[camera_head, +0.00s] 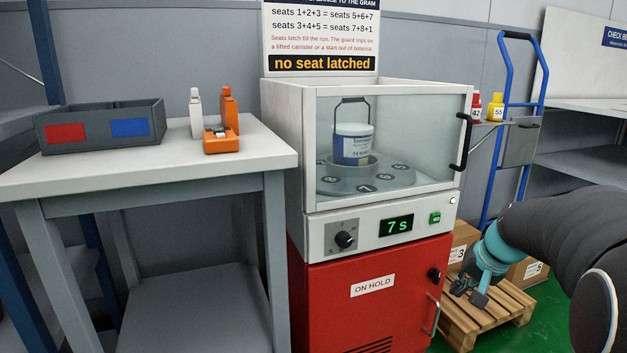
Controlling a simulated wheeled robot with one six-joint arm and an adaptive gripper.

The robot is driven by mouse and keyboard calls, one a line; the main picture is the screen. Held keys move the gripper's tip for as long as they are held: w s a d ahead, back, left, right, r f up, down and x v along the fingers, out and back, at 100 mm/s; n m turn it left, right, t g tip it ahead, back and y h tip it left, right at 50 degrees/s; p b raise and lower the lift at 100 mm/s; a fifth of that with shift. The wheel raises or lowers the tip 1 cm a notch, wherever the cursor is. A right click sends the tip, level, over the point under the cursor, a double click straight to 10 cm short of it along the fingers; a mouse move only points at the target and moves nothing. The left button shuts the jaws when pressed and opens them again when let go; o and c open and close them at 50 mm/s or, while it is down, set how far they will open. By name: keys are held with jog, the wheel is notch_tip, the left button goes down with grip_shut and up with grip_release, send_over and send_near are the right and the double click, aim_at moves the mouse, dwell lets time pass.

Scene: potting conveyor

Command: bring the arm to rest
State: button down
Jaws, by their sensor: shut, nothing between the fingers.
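My arm comes in from the right edge, dark grey with a teal wrist. My gripper (469,293) hangs low in front of the wooden pallet, right of the red cabinet (345,315). It is shut and empty, and apart from the machine. The machine (320,227) has a clear front window, closed, with a black handle on its right side. Inside, a white and blue canister with a raised wire handle (353,145) stands on a round grey plate with numbered seats (340,185). The green display (396,226) reads "7 s".
A table (120,180) at left holds a grey bin (98,143), white (195,112) and orange (229,105) bottles and an orange device (220,141). At right stand a blue hand truck (495,140), boxes (461,240) on a pallet (485,325) and a shelf (585,108) behind my arm.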

jog(key=s+a+r+n+p, duration=0.2)
jog(key=s+a, duration=0.3)
jog(key=s, duration=0.3)
jog(key=s+a+r+n+h+p, duration=0.1)
jog(key=s+a+r+p, duration=0.3)
jog(key=s, duration=0.4)
jog(key=s+a+r+n+p, duration=0.2)
jog(key=s+a+r, duration=0.3)
jog(key=s, duration=0.3)
jog(key=shift+s+a+r+n+h+p, duration=0.15)
jog(key=shift+s+a+n+h+p, duration=0.2)
jog(key=shift+a+p, duration=0.45)
dwell(4.8)
